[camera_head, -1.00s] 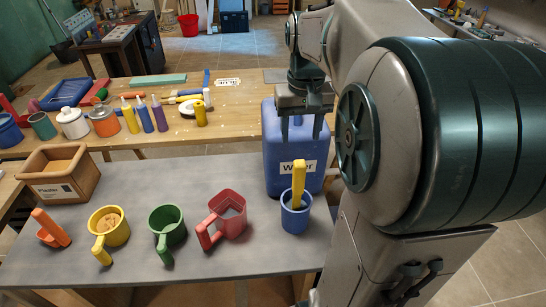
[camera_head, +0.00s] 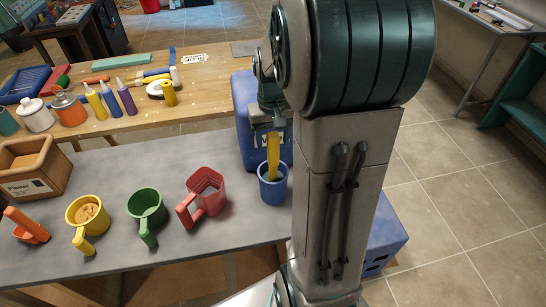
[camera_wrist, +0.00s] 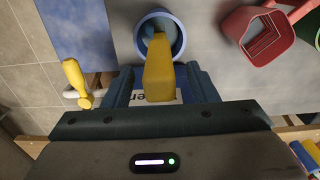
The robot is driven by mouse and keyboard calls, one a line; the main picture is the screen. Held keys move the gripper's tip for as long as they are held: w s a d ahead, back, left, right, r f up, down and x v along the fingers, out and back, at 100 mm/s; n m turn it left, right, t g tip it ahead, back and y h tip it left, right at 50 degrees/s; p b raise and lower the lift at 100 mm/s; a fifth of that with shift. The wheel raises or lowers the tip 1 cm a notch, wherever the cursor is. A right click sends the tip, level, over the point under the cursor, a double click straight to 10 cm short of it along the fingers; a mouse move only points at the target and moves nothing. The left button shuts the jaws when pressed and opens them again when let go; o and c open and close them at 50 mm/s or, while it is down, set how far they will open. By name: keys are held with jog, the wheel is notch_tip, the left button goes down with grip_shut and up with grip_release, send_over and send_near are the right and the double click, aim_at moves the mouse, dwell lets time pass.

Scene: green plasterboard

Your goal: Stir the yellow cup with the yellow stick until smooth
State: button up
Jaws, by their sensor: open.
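The yellow stick (camera_head: 273,152) stands upright, slightly tilted, in a small blue cup (camera_head: 273,187) at the right end of the grey table. My gripper (camera_head: 272,122) is open just above the stick. In the wrist view, the stick (camera_wrist: 158,72) lies between the open fingers of my gripper (camera_wrist: 157,80), and the blue cup (camera_wrist: 175,25) is beyond it. I cannot tell whether either finger touches the stick. The yellow cup (camera_head: 73,212) stands further left with a tan, lumpy content (camera_head: 88,214) inside and its handle toward the front.
A green cup (camera_head: 146,203) and a red square cup (camera_head: 206,190) stand between the yellow and blue cups. A blue water container (camera_head: 243,105) is behind the blue cup. An orange scoop (camera_head: 27,226) and a wooden plaster box (camera_head: 40,165) are at left. Bare table lies behind the cups.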

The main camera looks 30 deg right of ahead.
jog(key=shift+f, duration=0.95)
grip_shut()
notch_tip(320, 180, up, 10)
jog(key=shift+r+b, duration=0.1)
jog(key=shift+b, duration=0.35)
jog(key=c, duration=0.8)
grip_release()
jog(key=shift+c, duration=1.4)
